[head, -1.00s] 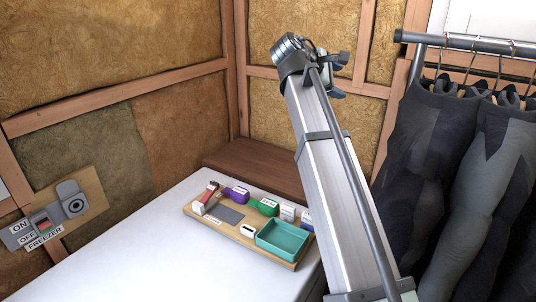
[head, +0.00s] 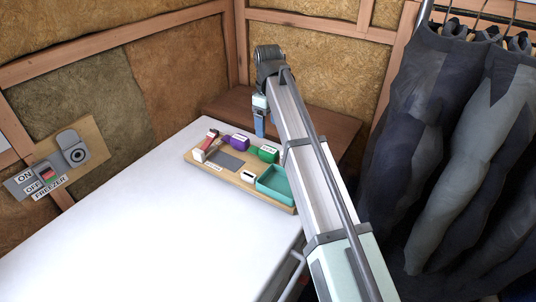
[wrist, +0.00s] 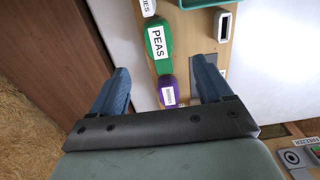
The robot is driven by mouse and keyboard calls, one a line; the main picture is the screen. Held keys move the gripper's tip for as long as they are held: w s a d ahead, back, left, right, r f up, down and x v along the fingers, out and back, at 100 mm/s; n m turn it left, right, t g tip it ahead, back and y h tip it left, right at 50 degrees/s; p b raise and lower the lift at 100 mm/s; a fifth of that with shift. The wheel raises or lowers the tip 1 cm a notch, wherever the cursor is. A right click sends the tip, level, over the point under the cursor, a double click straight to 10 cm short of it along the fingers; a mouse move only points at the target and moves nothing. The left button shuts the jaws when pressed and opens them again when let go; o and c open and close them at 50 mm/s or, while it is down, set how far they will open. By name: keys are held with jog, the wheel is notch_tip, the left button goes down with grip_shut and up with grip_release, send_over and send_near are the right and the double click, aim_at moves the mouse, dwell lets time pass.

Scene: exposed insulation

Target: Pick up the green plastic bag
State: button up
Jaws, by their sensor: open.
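The green plastic bag (head: 268,153), labelled PEAS, lies on a wooden board (head: 224,174) on the white freezer top. It shows clearly in the wrist view (wrist: 158,42), upper middle. A purple bag (head: 237,141) lies beside it and is nearer my gripper in the wrist view (wrist: 168,92). My gripper (head: 260,130) points down just beyond the board's far edge, above and behind the bags. In the wrist view its two blue fingers (wrist: 161,68) are wide apart with nothing held between them. The green bag is ahead of the fingertips, not touched.
A teal tray (head: 280,186), a small white box (head: 248,176) and a red-and-white item (head: 207,143) share the board. A brown wooden ledge (head: 225,104) runs behind. The freezer top (head: 130,215) is clear at left. Dark hanging trousers (head: 440,150) stand close at right.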

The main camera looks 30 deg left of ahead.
aim_at(268, 149)
jog(key=shift+w+f, duration=0.1)
jog(key=shift+f, duration=5.45)
jog(key=shift+c, duration=0.4)
jog(key=c, duration=1)
jog(key=shift+r, duration=0.1)
notch_tip(268, 149, up, 9)
jog(key=shift+a, duration=0.15)
jog(key=shift+s+a+f, duration=0.2)
jog(key=shift+s+a, duration=1.2)
jog(key=shift+a, duration=0.05)
jog(key=shift+s+a+f, duration=0.15)
jog(key=shift+s+a, duration=1.3)
jog(key=shift+a, duration=0.05)
jog(key=shift+s+a+f, duration=0.2)
jog(key=shift+s+a, duration=1.2)
jog(key=shift+a, duration=0.05)
